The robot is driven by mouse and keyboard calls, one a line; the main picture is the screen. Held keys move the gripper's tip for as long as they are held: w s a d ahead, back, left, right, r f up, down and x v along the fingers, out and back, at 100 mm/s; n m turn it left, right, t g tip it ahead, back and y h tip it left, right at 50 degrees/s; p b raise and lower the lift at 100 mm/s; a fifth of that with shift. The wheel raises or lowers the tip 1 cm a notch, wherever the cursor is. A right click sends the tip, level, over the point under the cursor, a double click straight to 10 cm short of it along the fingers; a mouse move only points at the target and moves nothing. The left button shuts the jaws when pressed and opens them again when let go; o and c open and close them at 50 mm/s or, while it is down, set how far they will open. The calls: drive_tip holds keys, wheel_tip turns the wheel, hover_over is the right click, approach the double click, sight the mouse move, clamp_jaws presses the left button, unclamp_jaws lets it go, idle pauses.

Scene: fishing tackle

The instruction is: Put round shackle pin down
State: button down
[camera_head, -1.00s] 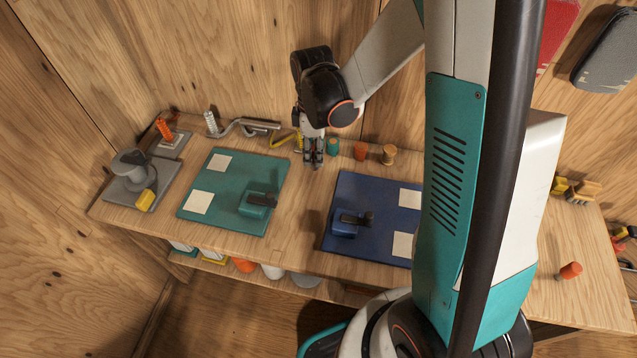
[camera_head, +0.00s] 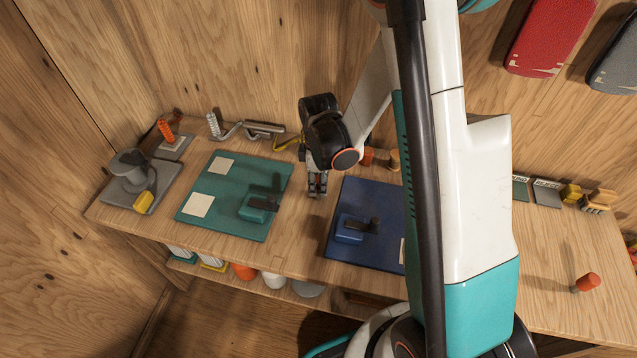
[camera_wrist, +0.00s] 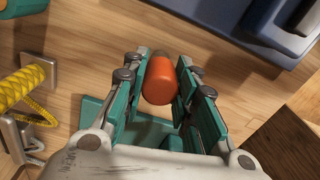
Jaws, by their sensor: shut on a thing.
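An orange rounded cylinder, which I take to be the round shackle pin (camera_wrist: 161,80), sits between the two fingers of my gripper (camera_wrist: 158,72) in the wrist view. A darker end shows at its far side. My gripper is shut on it. In the head view my gripper (camera_head: 317,190) points down over the wooden bench (camera_head: 306,222), between the teal mat and the blue mat. The held pin cannot be made out there. Whether it touches the bench is hard to tell.
The teal mat (camera_head: 228,178) lies left of my gripper and the blue mat (camera_head: 345,193) right, each with a clamp-like block. Behind stand an orange piece (camera_head: 367,156) and a wooden piece (camera_head: 393,160). A yellow cord (camera_wrist: 25,95) lies close by. Bare wood shows between the mats.

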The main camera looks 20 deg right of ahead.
drive_tip(key=shift+f, duration=0.15)
drive_tip(key=c, duration=1.3)
unclamp_jaws()
